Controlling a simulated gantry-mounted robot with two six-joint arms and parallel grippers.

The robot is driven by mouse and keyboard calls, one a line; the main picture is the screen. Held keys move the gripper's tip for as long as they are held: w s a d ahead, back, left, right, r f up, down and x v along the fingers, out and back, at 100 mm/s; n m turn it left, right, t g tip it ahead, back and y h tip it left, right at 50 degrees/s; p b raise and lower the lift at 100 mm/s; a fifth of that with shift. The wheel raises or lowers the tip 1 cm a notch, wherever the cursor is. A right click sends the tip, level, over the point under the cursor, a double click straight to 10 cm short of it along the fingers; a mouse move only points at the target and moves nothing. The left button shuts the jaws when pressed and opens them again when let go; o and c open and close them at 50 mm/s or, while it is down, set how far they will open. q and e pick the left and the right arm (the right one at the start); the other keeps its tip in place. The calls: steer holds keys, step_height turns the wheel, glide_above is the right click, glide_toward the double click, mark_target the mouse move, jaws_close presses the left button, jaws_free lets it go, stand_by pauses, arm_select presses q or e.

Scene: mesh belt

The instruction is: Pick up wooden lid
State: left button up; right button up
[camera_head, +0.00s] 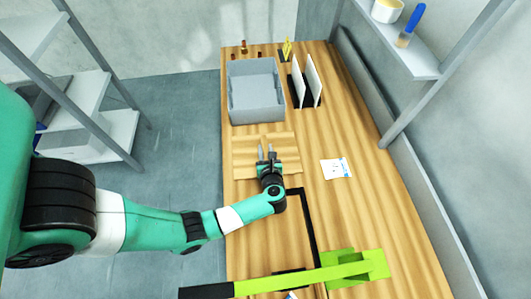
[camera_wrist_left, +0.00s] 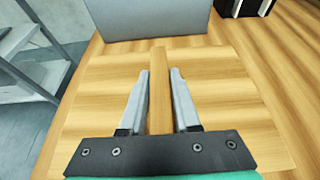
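The wooden lid (camera_head: 245,158) is a flat, square, light-brown board lying at the left side of the wooden table, in front of the grey bin. In the left wrist view the lid (camera_wrist_left: 225,110) fills the middle, with a narrow raised wooden bar (camera_wrist_left: 159,85) as its handle. My left gripper (camera_head: 266,150) is over the lid. In the left wrist view its fingers (camera_wrist_left: 160,72) straddle the bar, one on each side, with only slim gaps; it looks open. My right gripper is not in view.
The grey bin (camera_head: 232,97) stands just behind the lid. Upright white-and-black holders (camera_head: 306,85) are beside it. A white card (camera_head: 336,168) lies right of the lid. A lime-green bar tool (camera_head: 310,277) lies at the front. Shelves stand left and upper right.

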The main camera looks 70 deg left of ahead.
arm_select(q)
jaws_close()
